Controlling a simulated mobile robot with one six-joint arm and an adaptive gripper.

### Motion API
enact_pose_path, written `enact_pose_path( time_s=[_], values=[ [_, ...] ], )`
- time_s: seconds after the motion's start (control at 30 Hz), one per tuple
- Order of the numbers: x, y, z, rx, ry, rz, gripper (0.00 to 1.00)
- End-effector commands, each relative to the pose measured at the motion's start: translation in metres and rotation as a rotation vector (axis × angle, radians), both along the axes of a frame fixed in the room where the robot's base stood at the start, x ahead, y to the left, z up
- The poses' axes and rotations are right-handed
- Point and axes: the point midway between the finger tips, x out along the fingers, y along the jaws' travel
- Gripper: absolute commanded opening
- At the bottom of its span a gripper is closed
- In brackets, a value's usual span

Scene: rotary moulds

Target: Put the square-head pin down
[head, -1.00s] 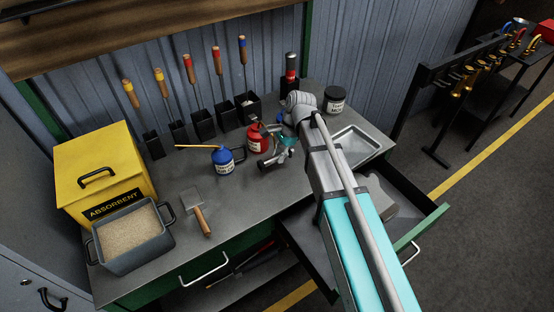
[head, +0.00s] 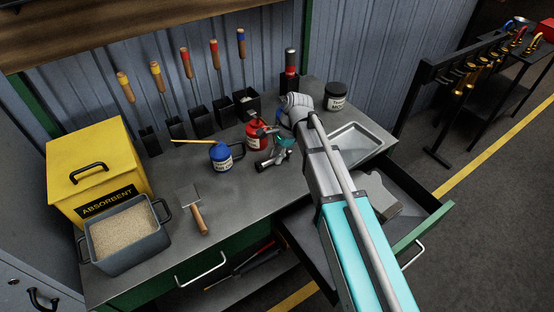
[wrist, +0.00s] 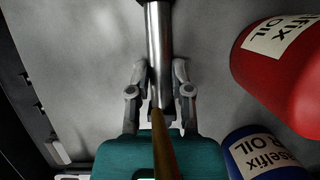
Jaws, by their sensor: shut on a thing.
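The square-head pin (wrist: 158,40) shows in the wrist view as a shiny metal shaft running up from between my fingers to the top edge, where a darker end is cut off. My gripper (wrist: 159,80) is shut on the shaft, one finger on each side. In the head view my gripper (head: 270,161) is low over the bench, just in front of the red oil can; the pin is too small there to make out well. I cannot tell whether the pin touches the bench. A brown rod (wrist: 164,150) crosses the teal gripper body; I cannot tell what it belongs to.
The red oil can (head: 257,134) and blue oil can (head: 221,158) stand close to my gripper. A drawer (head: 425,228) is open at right.

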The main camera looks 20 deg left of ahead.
Motion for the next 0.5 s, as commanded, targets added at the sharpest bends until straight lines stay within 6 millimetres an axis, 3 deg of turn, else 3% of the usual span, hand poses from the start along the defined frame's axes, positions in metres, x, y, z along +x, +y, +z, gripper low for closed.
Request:
enact_pose_path(
  time_s=[0.47, 0.5],
  values=[
    [-0.0004, 0.0006, -0.004, 0.001, 0.001, 0.001, 0.0],
    [-0.0004, 0.0006, -0.0032, 0.0, 0.0, 0.001, 0.33]
  ],
)
